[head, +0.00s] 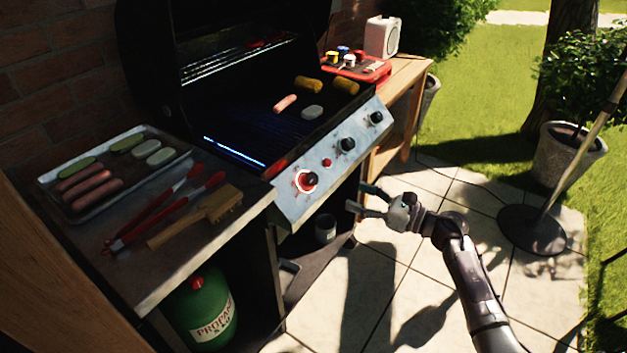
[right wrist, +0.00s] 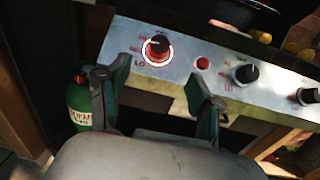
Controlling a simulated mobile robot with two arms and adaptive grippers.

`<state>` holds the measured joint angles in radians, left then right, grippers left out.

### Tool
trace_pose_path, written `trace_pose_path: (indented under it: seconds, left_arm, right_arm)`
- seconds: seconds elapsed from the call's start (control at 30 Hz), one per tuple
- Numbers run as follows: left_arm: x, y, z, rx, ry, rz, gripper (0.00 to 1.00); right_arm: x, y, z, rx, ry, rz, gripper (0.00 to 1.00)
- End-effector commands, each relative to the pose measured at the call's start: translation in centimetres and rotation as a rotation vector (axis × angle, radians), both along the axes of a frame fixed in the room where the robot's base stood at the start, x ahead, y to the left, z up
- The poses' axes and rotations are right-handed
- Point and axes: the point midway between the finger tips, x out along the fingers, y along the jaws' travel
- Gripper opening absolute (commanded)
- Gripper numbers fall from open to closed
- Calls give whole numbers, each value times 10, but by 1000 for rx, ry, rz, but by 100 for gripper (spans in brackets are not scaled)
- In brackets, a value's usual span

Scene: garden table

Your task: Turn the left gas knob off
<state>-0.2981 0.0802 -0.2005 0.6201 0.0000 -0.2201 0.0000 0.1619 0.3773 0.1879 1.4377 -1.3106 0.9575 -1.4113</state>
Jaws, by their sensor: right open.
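The left gas knob (head: 306,181) is black inside a lit red-and-white ring, at the left end of the grill's metal front panel (head: 330,160). It also shows in the right wrist view (right wrist: 157,47), above and between the fingers, towards the left one. Two more black knobs, the middle one (head: 346,145) and the right one (head: 376,118), have no lit ring. My right gripper (head: 356,197) is open and empty in front of the panel, to the right of the left knob and apart from it. Its two fingers point towards the panel. My left gripper is not in view.
A red button (head: 327,163) sits between the left and middle knobs. The left side shelf holds a tray (head: 112,205), red tongs (head: 165,207) and a wooden brush (head: 205,212). A green propane tank (head: 198,312) stands below.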

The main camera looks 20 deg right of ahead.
Motion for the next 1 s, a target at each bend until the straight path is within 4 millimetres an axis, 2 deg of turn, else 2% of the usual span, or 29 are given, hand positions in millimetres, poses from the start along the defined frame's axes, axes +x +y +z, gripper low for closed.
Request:
trace_pose_path:
  seconds: [0.3, 0.5, 0.7, 1.0]
  left_arm:
    - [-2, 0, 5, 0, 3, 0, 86]
    - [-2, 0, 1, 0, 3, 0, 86]
    - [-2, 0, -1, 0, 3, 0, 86]
    - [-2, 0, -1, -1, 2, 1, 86]
  right_arm:
    - [52, 47, 2, 7, 0, 1, 66]
    - [77, 68, 0, 7, 1, -1, 66]
    - [88, 79, 0, 5, 2, -2, 66]
    - [90, 80, 1, 5, 2, -2, 66]
